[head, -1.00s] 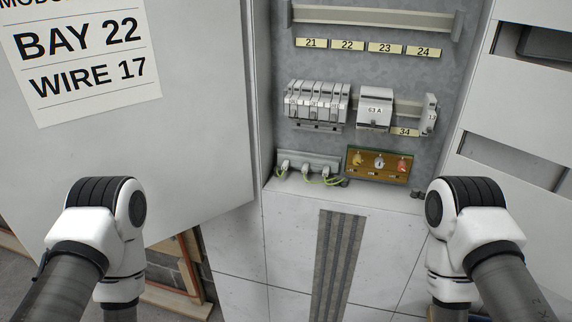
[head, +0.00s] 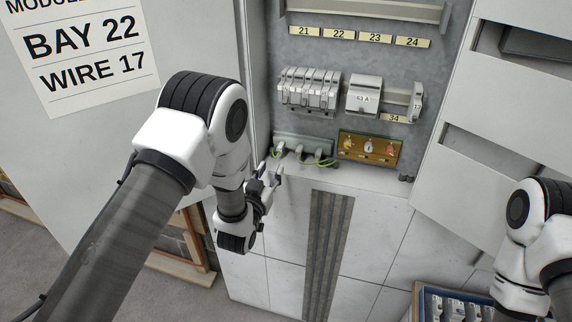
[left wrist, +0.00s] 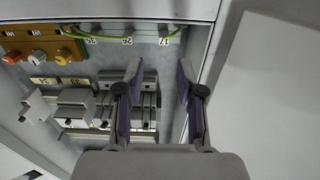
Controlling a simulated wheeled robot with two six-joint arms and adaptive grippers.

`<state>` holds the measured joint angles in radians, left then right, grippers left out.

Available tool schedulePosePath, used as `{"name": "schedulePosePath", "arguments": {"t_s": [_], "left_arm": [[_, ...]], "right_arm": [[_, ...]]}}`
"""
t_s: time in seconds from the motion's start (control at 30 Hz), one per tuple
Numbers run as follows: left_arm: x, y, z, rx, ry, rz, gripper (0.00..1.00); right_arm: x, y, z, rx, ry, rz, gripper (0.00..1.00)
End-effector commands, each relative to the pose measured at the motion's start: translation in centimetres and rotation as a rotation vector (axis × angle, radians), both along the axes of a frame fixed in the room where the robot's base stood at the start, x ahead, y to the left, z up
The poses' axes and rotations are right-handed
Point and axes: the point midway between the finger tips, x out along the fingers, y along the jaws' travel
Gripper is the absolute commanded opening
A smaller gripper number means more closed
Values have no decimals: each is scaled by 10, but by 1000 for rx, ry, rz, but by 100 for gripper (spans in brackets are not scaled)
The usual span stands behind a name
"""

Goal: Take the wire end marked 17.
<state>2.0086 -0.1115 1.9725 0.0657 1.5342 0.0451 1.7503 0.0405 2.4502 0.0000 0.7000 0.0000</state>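Several pale wire ends with green-yellow wire sit on a grey rail (head: 305,143) at the cabinet's lower left. The leftmost one, wire end 17 (head: 279,147), is close to my left gripper. In the left wrist view, upside down, small number tags line the top edge; the tag reading 17 (left wrist: 163,41) is the rightmost, just above the gap between my fingers. My left gripper (head: 270,172) is open and empty, a little in front of and below the rail; its two fingers also show in the left wrist view (left wrist: 158,80). My right gripper is out of the picture.
Breakers (head: 308,90) sit above. The open door with a BAY 22, WIRE 17 sheet (head: 85,50) is at left. A blue crate of parts (head: 425,305) is at lower right.

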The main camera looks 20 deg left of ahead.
Motion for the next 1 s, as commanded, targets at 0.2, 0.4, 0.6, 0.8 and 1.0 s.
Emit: {"name": "schedulePosePath", "arguments": {"t_s": [0.2, 0.4, 0.6, 0.8, 1.0], "left_arm": [[11, 0, 3, 0, -4, 1, 38], [33, 0, 2, 0, -3, 1, 38], [57, -1, 0, 0, -3, 2, 38], [79, -2, 0, 0, -2, 2, 38], [89, -2, 2, 0, -1, 2, 38]], "right_arm": [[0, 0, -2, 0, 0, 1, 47], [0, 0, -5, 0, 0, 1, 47], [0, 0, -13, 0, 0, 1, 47], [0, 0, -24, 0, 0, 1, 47], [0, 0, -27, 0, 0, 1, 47]]}}
